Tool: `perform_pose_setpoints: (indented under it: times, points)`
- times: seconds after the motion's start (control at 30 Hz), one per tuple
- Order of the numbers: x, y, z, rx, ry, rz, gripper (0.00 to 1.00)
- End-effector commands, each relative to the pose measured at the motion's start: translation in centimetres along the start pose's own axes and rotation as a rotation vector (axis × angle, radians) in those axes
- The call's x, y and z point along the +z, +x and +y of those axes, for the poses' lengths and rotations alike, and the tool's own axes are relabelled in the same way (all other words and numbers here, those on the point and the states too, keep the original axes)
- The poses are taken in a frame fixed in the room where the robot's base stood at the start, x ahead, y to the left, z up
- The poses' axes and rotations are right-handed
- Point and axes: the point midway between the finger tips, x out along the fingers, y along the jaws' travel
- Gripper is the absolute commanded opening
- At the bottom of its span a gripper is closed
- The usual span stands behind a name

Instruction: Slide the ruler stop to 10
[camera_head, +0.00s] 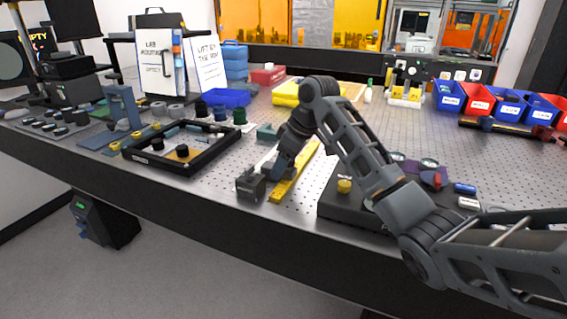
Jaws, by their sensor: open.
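A yellow ruler (284,190) lies on the perforated metal table, pointing away from the front edge. A dark block (250,186) stands just left of its near end, at the front of a pale rail running alongside. My gripper (277,168) points down over the rail and the ruler's left edge. Its jaws are open, but the fingertips are small and dark here. I cannot clearly tell the ruler stop from the dark parts around the gripper. The ruler's numbers are too small to read, and my wrist hides part of its left side.
A black tray (128,156) with small parts lies left of the ruler. A dark low box (335,208) with a yellow knob (344,186) lies close on the right, under my arm. Blue and red bins (480,104) stand at the back right.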

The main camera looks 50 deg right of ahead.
Motion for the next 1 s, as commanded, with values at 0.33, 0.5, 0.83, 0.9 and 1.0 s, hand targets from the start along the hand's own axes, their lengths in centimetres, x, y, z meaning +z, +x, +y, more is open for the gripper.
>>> perform_pose_setpoints:
  times: [0.33,0.5,0.83,0.9,1.0]
  points:
    - [-0.01,0.49,0.01,0.001,-0.001,0.000,0.64]
    - [-0.01,0.48,0.01,0.001,-0.001,0.001,0.48]
    - [-0.01,0.46,0.01,0.001,-0.001,0.001,0.16]
    - [-0.01,0.45,0.01,0.001,-0.001,0.001,0.09]
    - [-0.01,0.45,0.01,0.001,-0.001,0.001,0.00]
